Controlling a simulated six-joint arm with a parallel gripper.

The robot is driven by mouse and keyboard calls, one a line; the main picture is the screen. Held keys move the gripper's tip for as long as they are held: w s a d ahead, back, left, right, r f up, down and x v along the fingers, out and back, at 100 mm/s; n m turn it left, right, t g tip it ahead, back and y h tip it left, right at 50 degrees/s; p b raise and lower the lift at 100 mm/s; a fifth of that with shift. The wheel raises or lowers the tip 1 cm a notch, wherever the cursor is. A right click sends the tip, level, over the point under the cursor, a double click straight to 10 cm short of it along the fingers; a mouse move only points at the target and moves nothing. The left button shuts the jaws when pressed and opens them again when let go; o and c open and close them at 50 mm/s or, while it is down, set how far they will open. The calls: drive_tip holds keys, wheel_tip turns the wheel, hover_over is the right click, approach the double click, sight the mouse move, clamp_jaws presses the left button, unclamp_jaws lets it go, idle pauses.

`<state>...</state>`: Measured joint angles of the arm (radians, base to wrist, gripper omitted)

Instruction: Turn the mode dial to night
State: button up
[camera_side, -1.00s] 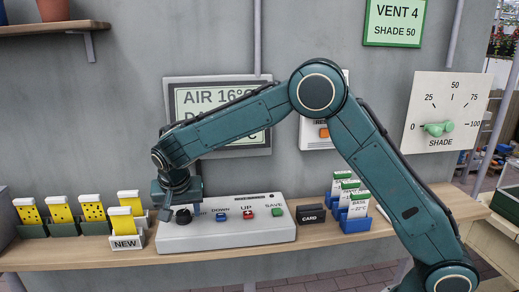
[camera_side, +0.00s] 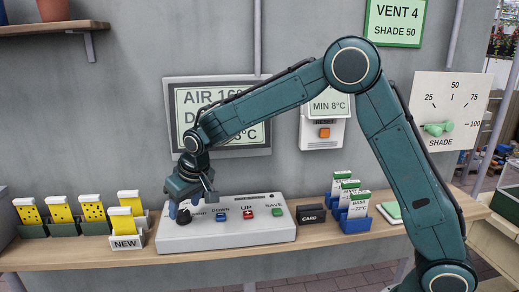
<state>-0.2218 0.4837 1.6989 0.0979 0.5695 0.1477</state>
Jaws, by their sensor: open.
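The mode dial (camera_side: 184,217) is a black knob at the left end of a light grey control box (camera_side: 240,236) on the shelf. Its pointer and most of its label are too small or hidden to read. My gripper (camera_side: 191,208) is open, pointing down just above the dial, its fingers spread to either side. I cannot tell whether a finger touches the dial. A blue DOWN button (camera_side: 221,217), a red UP button (camera_side: 248,214) and a green SAVE button (camera_side: 277,211) sit to the right on the same box.
Yellow seed packets (camera_side: 92,208) in holders and a NEW holder (camera_side: 127,243) stand left of the box. A black CARD block (camera_side: 311,214) and blue-held cards (camera_side: 355,209) stand right. A wall display (camera_side: 245,138) is partly behind my arm. A SHADE dial (camera_side: 437,129) is at right.

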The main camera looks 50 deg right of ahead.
drive_tip(key=v, duration=1.2)
drive_tip(key=s+d+r, duration=0.2)
drive_tip(key=s+d, duration=0.1)
drive_tip(key=s, duration=0.5)
drive_tip(key=s+d+r, duration=0.2)
drive_tip(key=s+d, duration=0.2)
drive_tip(key=s, duration=0.4)
drive_tip(key=shift+s+d+r, duration=0.15)
drive_tip(key=shift+s+r, duration=0.15)
drive_tip(key=shift+s, duration=0.1)
drive_tip(key=shift+w, duration=0.15)
drive_tip(key=w+a+f, duration=0.2)
drive_tip(key=w+a, duration=0.1)
drive_tip(key=w, duration=0.5)
drive_tip(key=w+a+f, duration=0.3)
drive_tip(key=w+a, duration=0.1)
drive_tip(key=w, duration=0.4)
drive_tip(key=shift+w+a, duration=0.2)
drive_tip(key=shift+w, duration=0.2)
drive_tip(key=x, duration=1.3)
drive_tip(key=shift+f, duration=0.35)
